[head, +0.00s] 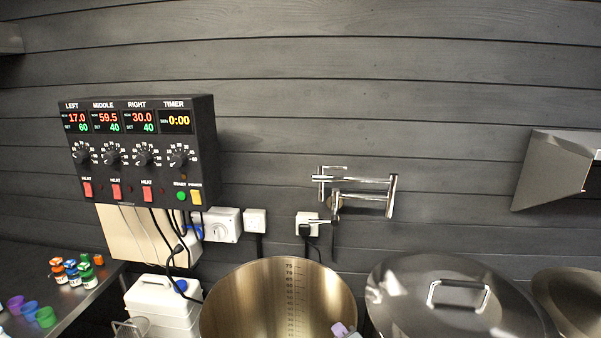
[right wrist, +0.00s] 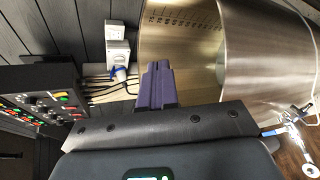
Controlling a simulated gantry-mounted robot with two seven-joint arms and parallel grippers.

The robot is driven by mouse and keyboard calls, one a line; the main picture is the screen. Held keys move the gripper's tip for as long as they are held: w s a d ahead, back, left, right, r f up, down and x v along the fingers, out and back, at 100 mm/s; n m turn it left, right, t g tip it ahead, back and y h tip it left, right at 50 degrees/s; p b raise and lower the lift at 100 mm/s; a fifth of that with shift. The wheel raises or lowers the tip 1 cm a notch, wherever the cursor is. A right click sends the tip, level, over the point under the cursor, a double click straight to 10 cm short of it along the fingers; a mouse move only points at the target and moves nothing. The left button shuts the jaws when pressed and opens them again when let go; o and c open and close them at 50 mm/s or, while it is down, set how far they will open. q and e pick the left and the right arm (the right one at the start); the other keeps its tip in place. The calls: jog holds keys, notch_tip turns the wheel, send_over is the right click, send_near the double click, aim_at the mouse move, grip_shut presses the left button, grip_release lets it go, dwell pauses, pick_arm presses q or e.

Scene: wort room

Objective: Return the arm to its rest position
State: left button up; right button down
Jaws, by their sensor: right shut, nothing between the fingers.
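My right gripper shows in the right wrist view (right wrist: 157,72) as two purple fingers pressed together, with nothing between them. In the head view only its purple tip (head: 340,329) shows at the bottom edge, in front of the open steel pot (head: 210,318). The pot, with a volume scale inside, also fills the upper right of the right wrist view (right wrist: 265,60). I cannot tell how far the fingers are from its wall. My left gripper is in neither view.
A control box (head: 142,148) with displays, knobs and switches hangs on the dark plank wall. A lidded pot (head: 440,305) stands to the right, below a folding tap (head: 355,185). A white canister (head: 160,300) and a shelf with small bottles (head: 75,272) and coloured cups are at left.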

jog(key=s+d+f+m+g+h, duration=0.1)
jog(key=s+d+f+m+g, duration=0.2)
jog(key=s+f+m, duration=0.55)
jog(key=s+d+f+m+g+h, duration=0.15)
jog(key=s+f+m, duration=0.35)
jog(key=s, duration=0.7)
jog(key=s+d+f+m+g, duration=0.1)
jog(key=s+d+m+g, duration=0.15)
jog(key=s, duration=0.35)
jog(key=s+d+f+m+g+h, duration=0.1)
jog(key=s+d+f+m, duration=0.1)
jog(key=s+d+m, duration=0.3)
jog(key=s+d+f+m+g, duration=0.1)
jog(key=s+m+g, duration=0.15)
jog(key=s, duration=0.55)
jog(key=s+b+x, duration=0.1)
jog(key=b+x, duration=0.9)
jog(key=w+p+v, duration=0.2)
jog(key=p+v, duration=0.9)
jog(key=w+r+p+v, duration=0.1)
jog(key=w+p+v, duration=0.2)
jog(key=p+v, duration=0.7)
jog(key=shift+s+a+r+t+p, duration=0.15)
jog(key=shift+a+r+t+p, duration=0.3)
jog(key=shift+p, duration=0.35)
